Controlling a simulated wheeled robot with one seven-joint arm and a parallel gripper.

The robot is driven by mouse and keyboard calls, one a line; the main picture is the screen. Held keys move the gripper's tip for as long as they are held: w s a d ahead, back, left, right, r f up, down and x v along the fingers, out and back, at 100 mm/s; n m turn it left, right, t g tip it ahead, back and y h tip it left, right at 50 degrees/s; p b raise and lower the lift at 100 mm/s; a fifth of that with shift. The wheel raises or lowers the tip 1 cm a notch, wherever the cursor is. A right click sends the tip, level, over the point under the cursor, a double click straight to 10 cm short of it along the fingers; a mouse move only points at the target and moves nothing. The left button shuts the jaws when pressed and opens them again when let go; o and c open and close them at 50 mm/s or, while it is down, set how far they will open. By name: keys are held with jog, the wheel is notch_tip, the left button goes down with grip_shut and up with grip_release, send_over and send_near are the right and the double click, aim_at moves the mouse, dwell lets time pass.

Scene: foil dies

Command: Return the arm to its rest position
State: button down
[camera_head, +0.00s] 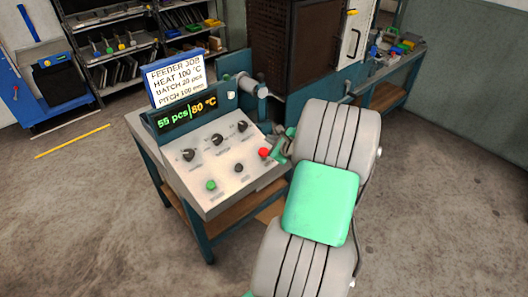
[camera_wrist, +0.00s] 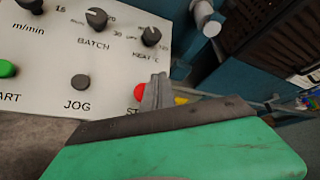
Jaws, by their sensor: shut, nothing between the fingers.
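My gripper (camera_wrist: 157,92) is shut and empty. In the wrist view its fingertips stand in front of the red button (camera_wrist: 140,92) and partly cover it; I cannot tell whether they touch. In the head view my gripper (camera_head: 279,148) is at the right edge of the control panel (camera_head: 225,165), close to the red button (camera_head: 264,152), and partly hidden by my arm. My arm, grey with a green cover, reaches up from the bottom right. The panel also has a green START button (camera_wrist: 7,69) and a grey JOG button (camera_wrist: 81,82).
Dark knobs for BATCH (camera_wrist: 96,19) and HEAT (camera_wrist: 151,36) sit above the buttons. The display (camera_head: 187,112) reads 55 pcs and 80 °C. A card (camera_head: 176,79) above it says HEAT 100 °C. A dark cabinet (camera_head: 300,45) stands behind. The floor left of the panel is mostly clear.

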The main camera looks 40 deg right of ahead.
jog(key=s+a+f+n+g+y, duration=0.4)
jog(key=s+a+f+n+g, duration=0.3)
jog(key=s+f+n, duration=0.6)
jog(key=s+a+r+n+g+y, duration=0.1)
jog(key=s+a+n+g, duration=0.4)
jog(key=s, duration=0.4)
jog(key=s+a+r+n+g+h, duration=0.1)
jog(key=s+a+r+n, duration=0.1)
jog(key=a+r+n, duration=0.45)
jog(key=w+a+r+n+t, duration=0.2)
jog(key=w+a+r+n, duration=0.1)
jog(key=a+r, duration=0.4)
jog(key=w+a+r+n+t+h, duration=0.1)
jog(key=w+a+r, duration=0.4)
jog(key=a, duration=0.5)
jog(key=shift+w+a+r+n+t, duration=0.15)
jog(key=shift+a+r+n+t, duration=0.1)
jog(key=shift+r+n+t, duration=0.85)
